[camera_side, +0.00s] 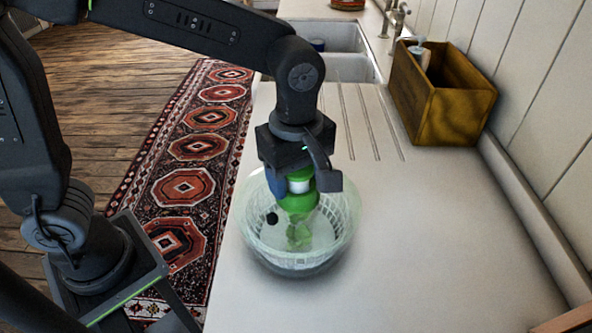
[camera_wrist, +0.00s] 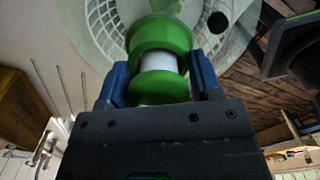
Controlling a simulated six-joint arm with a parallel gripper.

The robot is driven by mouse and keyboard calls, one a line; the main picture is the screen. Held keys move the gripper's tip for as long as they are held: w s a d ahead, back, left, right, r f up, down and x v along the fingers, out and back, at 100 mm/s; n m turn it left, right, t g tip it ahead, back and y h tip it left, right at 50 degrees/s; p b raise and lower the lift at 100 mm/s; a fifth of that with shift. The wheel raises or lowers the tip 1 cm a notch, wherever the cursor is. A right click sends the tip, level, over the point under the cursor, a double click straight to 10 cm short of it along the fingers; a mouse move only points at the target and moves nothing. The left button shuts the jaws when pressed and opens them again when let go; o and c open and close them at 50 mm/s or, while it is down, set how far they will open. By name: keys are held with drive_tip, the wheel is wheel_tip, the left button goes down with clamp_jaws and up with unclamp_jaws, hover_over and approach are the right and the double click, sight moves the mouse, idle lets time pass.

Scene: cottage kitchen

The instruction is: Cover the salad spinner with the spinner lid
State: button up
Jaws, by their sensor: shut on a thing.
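The salad spinner (camera_side: 297,262) is a clear bowl with a white slatted basket, standing on the pale countertop. The spinner lid (camera_side: 298,203) shows a green and white spool-like knob above the bowl. Its clear plate is hard to make out, and a small black button shows left of the knob. My gripper (camera_side: 300,184) points down over the bowl and is shut on the knob. In the wrist view the gripper (camera_wrist: 160,78) has its blue fingers on both sides of the knob, with the basket slats beyond. I cannot tell whether the lid touches the rim.
A wooden box (camera_side: 445,112) with a bottle in it stands by the wall at the back right. A sink (camera_side: 345,52) with a tap lies at the back. The counter's left edge drops to a patterned rug (camera_side: 185,185). The countertop (camera_side: 440,240) to the right is clear.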

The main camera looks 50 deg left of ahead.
drive_tip(key=o, duration=0.8)
drive_tip(key=shift+r, duration=5.45)
drive_tip(key=shift+s+a, duration=0.15)
drive_tip(key=shift+a, duration=0.25)
drive_tip(key=s+a+f+m+t, duration=0.2)
drive_tip(key=s+a+m, duration=0.1)
drive_tip(key=a+m, duration=0.2)
drive_tip(key=s+a+f+m+t, duration=0.1)
drive_tip(key=s+a+f+m, duration=0.1)
drive_tip(key=a+m, duration=0.3)
drive_tip(key=s+a+f+m+t, duration=0.2)
drive_tip(key=s+a+m, duration=0.2)
drive_tip(key=a+m, duration=0.1)
drive_tip(key=shift+s+m+t, duration=0.3)
